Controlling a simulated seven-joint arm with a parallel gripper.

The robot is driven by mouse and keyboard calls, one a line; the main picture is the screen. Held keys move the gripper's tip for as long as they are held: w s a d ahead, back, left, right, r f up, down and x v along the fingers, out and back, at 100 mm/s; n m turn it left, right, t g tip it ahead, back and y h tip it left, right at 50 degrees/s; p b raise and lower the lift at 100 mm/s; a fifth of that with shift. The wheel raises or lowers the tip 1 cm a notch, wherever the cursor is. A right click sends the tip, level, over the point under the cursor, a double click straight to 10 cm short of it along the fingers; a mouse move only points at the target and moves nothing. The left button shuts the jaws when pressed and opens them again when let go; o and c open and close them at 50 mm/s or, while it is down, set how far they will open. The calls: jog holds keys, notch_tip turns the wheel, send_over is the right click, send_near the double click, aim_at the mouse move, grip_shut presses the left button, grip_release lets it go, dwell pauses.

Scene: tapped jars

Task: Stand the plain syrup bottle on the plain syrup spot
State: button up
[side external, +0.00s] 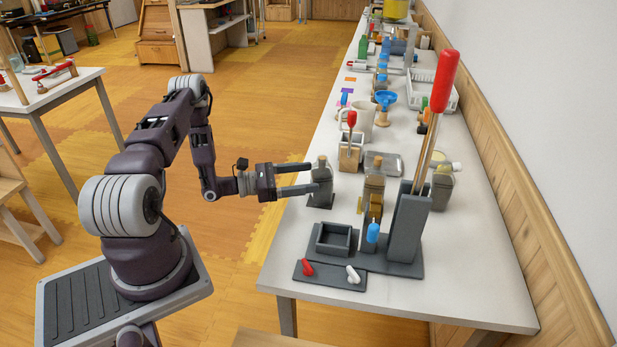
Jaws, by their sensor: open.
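A small grey bottle (322,174) with a dark lower part stands upright near the left edge of the white table. I cannot read any label, so I cannot tell whether it is the plain syrup bottle. My gripper (311,178) is open, its two fingers reaching right to the bottle, one higher and one lower in the picture. Whether they straddle or touch it is unclear. No plain syrup spot can be made out.
A dark grey stand (408,224) holds a tall red-handled tool (446,82). Beside it are a square tray (334,239) and a plate with red (307,268) and white (352,274) pegs. A wooden block (351,157) and metal tin (384,163) stand behind. The table's front-left corner is clear.

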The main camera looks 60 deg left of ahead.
jog(key=shift+v, duration=1.65)
jog(key=v, duration=0.7)
jog(key=w+d+r+m+g+h, duration=0.4)
jog(key=d+r+m+g+h, duration=0.3)
jog(key=d+r+m, duration=0.5)
jog(key=s+d+r+m+g, duration=0.55)
jog(key=d+r+g, duration=0.3)
jog(key=d, duration=0.25)
jog(key=s+d+r+m+t+y, duration=0.1)
jog(key=s+r+m+t+y, duration=0.1)
jog(key=s+m+y, duration=0.5)
jog(key=s+d+r+m+t+y, duration=0.2)
jog(key=s+r+m+y, duration=0.2)
jog(key=s+m+y, duration=0.2)
jog(key=shift+s+r+m+y, duration=0.3)
jog(key=shift+s+m+y, duration=0.1)
jog(key=shift+s+m, duration=0.15)
